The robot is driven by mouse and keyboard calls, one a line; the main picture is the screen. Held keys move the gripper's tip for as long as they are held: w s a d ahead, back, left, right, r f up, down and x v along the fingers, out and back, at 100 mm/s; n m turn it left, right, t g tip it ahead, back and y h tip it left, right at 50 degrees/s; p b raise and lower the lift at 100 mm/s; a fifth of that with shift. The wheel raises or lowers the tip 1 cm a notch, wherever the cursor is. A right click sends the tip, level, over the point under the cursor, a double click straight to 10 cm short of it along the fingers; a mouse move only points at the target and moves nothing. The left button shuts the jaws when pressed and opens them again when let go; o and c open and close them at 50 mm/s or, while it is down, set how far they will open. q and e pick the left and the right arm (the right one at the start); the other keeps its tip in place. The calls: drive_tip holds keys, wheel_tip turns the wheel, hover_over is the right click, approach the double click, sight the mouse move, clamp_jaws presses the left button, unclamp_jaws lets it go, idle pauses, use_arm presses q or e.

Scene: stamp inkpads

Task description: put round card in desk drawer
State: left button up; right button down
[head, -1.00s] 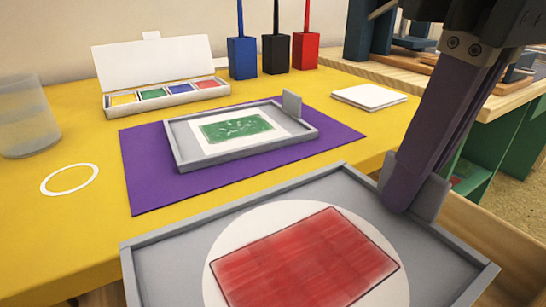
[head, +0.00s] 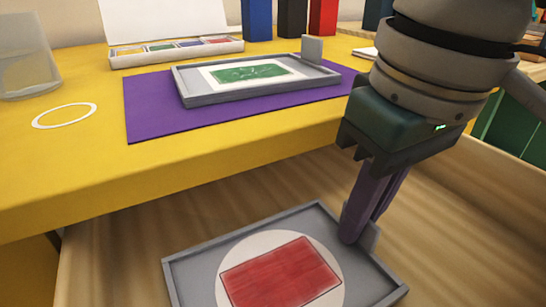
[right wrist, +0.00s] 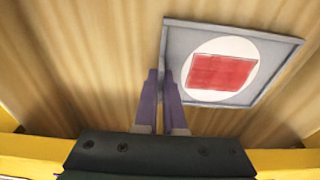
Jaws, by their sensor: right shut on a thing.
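The round card is a white disc (head: 236,244) with a red rectangle stamped on it. It lies flat in a grey rimmed tray (head: 184,270), low in the head view. My right gripper (head: 352,232) points down and is shut on the upright tab at the tray's right side. The tray is inside the open wooden desk drawer (head: 130,243), below the yellow desk top; I cannot tell whether it touches the drawer floor. In the right wrist view the fingers (right wrist: 161,90) meet the left edge of the tray with the round card (right wrist: 213,50). My left gripper is not in view.
A second grey tray (head: 190,97) with a green-stamped card stands on a purple mat (head: 150,120) on the yellow desk (head: 60,170). A colour inkpad box (head: 130,60), a clear cup (head: 25,60) and a white ring (head: 64,115) are also there. Drawer floor left of the held tray is bare.

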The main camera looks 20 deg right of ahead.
drive_tip(key=shift+s+f, duration=0.15)
drive_tip(key=shift+f, duration=0.05)
drive_tip(key=shift+f, duration=0.1)
drive_tip(key=shift+f, duration=0.1)
drive_tip(key=c, duration=1)
unclamp_jaws()
